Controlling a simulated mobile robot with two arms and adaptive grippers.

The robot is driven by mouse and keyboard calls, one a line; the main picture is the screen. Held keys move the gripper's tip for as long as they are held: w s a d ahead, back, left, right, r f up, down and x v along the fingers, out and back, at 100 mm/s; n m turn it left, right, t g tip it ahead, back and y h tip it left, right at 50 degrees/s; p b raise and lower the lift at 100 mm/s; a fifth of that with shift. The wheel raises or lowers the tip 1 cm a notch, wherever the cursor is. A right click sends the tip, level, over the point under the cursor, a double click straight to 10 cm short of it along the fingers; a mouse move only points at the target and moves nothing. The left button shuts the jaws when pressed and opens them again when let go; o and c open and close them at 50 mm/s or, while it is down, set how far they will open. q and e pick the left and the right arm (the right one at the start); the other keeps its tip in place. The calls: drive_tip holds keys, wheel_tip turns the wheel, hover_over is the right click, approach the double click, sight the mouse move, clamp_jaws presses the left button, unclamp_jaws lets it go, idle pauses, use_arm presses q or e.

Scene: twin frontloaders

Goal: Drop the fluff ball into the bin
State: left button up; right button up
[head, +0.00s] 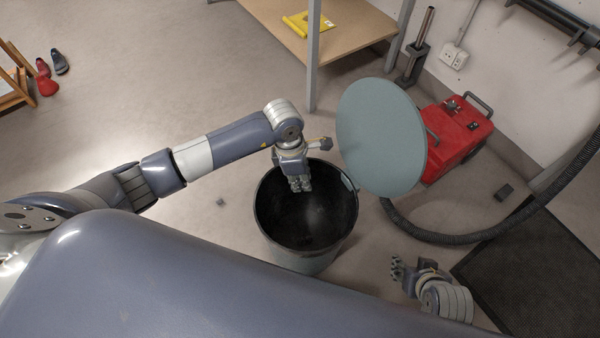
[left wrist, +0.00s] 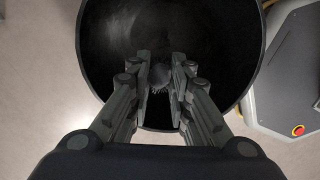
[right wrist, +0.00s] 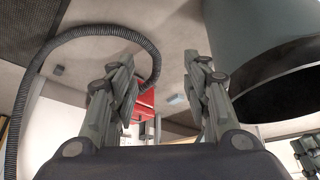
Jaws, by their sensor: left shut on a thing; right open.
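The bin (head: 305,262) is a round grey-green bucket with a dark inside, standing open on the floor in the middle of the head view. Its round lid (head: 380,138) is tilted up at the right of the rim. My left gripper (head: 301,187) points down over the bin's far part. In the left wrist view it is shut on the grey fluff ball (left wrist: 160,76), held between the fingertips with the dark bin inside behind it. The ball is hidden in the head view. My right gripper (head: 398,268) is open and empty, right of the bin; its spread fingers show in the right wrist view (right wrist: 160,95).
A red machine (head: 458,135) with a black hose (head: 480,235) stands behind and right of the bin. A dark mat (head: 540,270) is at the right, a wooden table (head: 345,35) at the back.

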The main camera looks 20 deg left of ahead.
use_arm(q)
drive_tip(key=shift+s+d+f+n+p, duration=0.15)
drive_tip(key=shift+s+n+p, duration=0.1)
drive_tip(key=shift+n, duration=0.25)
drive_tip(key=shift+s+a+f+n+p, duration=0.1)
drive_tip(key=shift+s+f+n+p, duration=0.1)
drive_tip(key=shift+n, duration=0.3)
drive_tip(key=shift+f, duration=0.1)
use_arm(e)
drive_tip(key=s+d+f+g, duration=0.1)
drive_tip(key=s+d+g, duration=0.15)
drive_tip(key=s, duration=0.35)
use_arm(q)
drive_tip(key=shift+f+b, duration=2.6)
drive_tip(key=shift+f, duration=0.35)
use_arm(e)
wheel_tip(320, 180, up, 8)
drive_tip(key=shift+s+a+f+h, duration=0.2)
drive_tip(key=shift+a+h, duration=0.1)
drive_tip(key=shift+t, duration=0.25)
use_arm(q)
drive_tip(key=o, duration=0.7)
drive_tip(key=shift+r, duration=0.1)
